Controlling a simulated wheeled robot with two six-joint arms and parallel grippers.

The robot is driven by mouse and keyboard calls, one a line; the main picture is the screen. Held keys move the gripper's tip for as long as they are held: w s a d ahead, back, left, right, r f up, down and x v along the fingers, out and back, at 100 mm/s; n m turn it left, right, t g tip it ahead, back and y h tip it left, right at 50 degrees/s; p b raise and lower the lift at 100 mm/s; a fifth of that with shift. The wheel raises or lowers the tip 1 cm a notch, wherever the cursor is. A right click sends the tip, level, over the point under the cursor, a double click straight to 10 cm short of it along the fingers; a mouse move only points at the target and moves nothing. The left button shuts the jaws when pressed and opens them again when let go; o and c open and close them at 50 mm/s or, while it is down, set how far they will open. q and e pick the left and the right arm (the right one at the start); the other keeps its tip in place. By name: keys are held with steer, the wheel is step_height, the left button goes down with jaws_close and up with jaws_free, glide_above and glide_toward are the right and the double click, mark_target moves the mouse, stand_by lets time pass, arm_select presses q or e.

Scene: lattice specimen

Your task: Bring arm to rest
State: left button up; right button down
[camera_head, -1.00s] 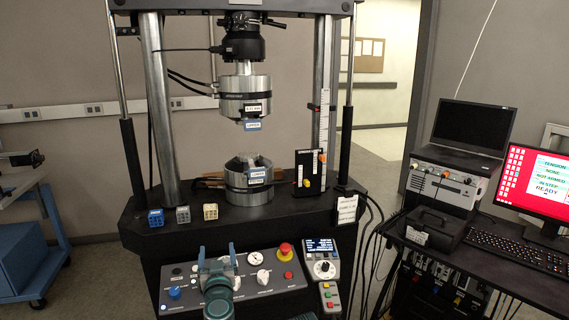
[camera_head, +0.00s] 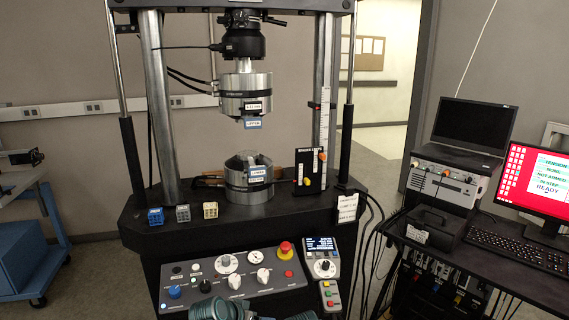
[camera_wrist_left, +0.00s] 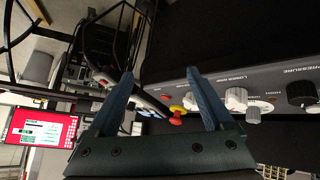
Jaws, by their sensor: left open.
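My left gripper (camera_wrist_left: 160,72) shows in the left wrist view with its two blue fingers spread apart and nothing between them.
The testing machine's upper grip (camera_head: 245,85) hangs above the lower grip (camera_head: 235,185). Small cubes (camera_head: 183,213) stand at the base's front left. The panel carries knobs and a red emergency button (camera_head: 285,247). A desk with keyboard (camera_head: 520,250) and red monitor stands right.

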arm_select(q)
steer(key=s+a+f+n+g+y+p, duration=0.1)
steer(key=s+a+f+n+g+y, duration=0.35)
steer(key=s+a+g, duration=0.4)
steer(key=s+d+r+m+y+p, duration=0.1)
steer(key=s+d+r+m+p, duration=0.3)
steer(key=s+d+r+p, duration=0.4)
step_height(320, 180, up, 2)
steer(key=d+t+p, duration=0.1)
steer(key=d+p, duration=0.1)
steer(key=shift+r+p, duration=0.2)
steer(key=shift+p, duration=0.15)
steer(key=shift+s+d+m, duration=0.1)
steer(key=shift+m, duration=0.15)
